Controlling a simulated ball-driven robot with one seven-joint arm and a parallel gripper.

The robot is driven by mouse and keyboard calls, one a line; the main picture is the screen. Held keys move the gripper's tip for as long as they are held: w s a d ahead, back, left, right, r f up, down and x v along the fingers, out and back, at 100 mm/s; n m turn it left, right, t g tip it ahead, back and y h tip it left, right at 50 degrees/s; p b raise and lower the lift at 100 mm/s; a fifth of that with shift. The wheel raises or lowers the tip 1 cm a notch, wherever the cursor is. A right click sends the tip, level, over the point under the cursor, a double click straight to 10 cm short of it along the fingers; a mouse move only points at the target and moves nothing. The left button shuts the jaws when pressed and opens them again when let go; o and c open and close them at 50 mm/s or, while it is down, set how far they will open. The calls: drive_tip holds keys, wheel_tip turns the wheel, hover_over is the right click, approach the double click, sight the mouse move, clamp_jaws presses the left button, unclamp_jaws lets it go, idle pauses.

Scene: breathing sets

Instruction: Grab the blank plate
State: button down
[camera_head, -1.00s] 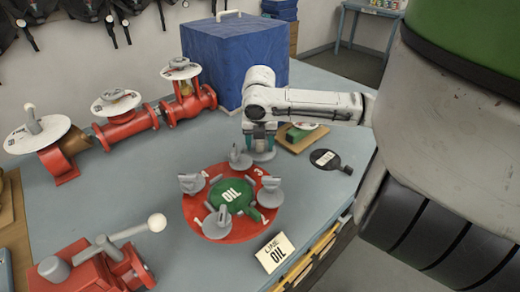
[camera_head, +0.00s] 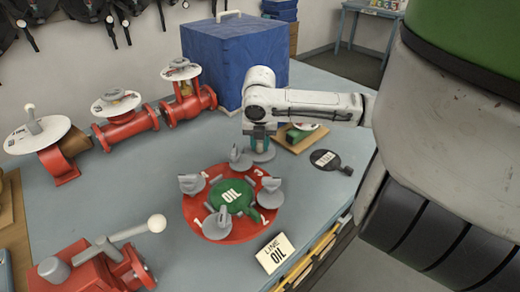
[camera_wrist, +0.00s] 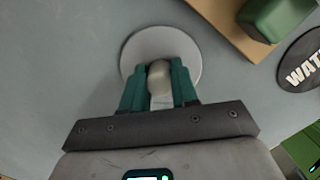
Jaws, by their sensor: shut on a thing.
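The blank plate (camera_head: 263,155) is a plain grey disc with an upright knob, lying on the grey-blue table in the head view. In the wrist view the plate (camera_wrist: 132,52) lies below my gripper (camera_wrist: 160,80), and its pale knob stands between the two teal fingers. My gripper (camera_head: 262,143) is shut on the knob and points down. No gap between the plate and the table can be made out.
A wooden board with a green block (camera_head: 298,135) is close on the right. A black WATER paddle (camera_head: 328,160) lies beyond it. A red disc with grey clamps and a green OIL plate (camera_head: 230,196) is in front. A blue box (camera_head: 235,55) stands behind.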

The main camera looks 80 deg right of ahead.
drive_tip(key=shift+r, duration=0.1)
drive_tip(key=shift+r, duration=0.5)
drive_tip(key=s+a+r+p, duration=0.8)
drive_tip(key=s+a+r, duration=0.1)
drive_tip(key=r, duration=0.3)
drive_tip(key=shift+a, duration=0.6)
drive_tip(key=shift+s+a+p, duration=0.1)
drive_tip(key=shift+p, duration=0.2)
